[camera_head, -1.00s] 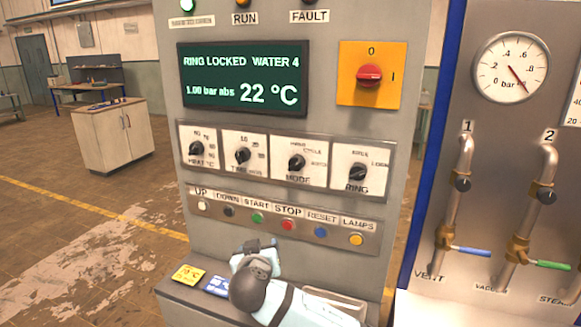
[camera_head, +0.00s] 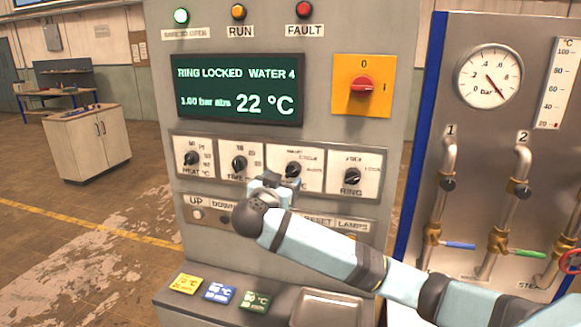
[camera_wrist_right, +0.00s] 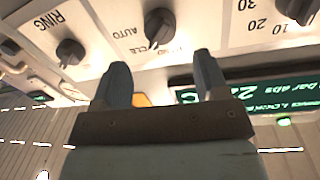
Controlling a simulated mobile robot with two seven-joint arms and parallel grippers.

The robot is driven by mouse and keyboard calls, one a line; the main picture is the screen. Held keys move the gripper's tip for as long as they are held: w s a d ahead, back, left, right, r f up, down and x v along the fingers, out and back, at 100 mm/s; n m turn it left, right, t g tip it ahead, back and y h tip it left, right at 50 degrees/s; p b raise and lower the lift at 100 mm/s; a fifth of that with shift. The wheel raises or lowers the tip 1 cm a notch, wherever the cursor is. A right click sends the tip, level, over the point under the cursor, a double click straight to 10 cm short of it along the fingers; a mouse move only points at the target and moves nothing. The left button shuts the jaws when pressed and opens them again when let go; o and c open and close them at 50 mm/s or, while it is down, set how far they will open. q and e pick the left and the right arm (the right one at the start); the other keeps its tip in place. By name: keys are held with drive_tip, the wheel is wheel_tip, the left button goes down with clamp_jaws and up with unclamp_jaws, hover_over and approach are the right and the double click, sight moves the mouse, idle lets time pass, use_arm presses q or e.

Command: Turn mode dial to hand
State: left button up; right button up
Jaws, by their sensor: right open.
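The mode dial (camera_head: 293,169) is a black knob on a white plate, third in the row of dials on the grey control panel. It also shows in the right wrist view (camera_wrist_right: 158,26), close beyond the fingertips and roughly between them; that view is upside down. I cannot tell surely which mark its pointer is at. My right gripper (camera_head: 276,180) is in front of the panel, just below the mode dial. Its two fingers (camera_wrist_right: 160,62) are apart with nothing between them. The gripper covers the lower part of the mode plate. My left gripper is out of view.
The ring dial (camera_head: 351,176) is right of the mode dial, and the time dial (camera_head: 239,163) is left of it. A red switch (camera_head: 363,86) and a lit display (camera_head: 240,91) sit above. My right forearm hides several buttons below the dials.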

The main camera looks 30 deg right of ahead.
sight(290, 173)
drive_tip(key=p+x, duration=0.1)
drive_tip(key=x, duration=0.5)
drive_tip(key=shift+w+d+p, duration=0.1)
drive_tip(key=shift+p, duration=0.3)
drive_tip(key=c, duration=0.9)
drive_tip(key=shift+f, duration=0.1)
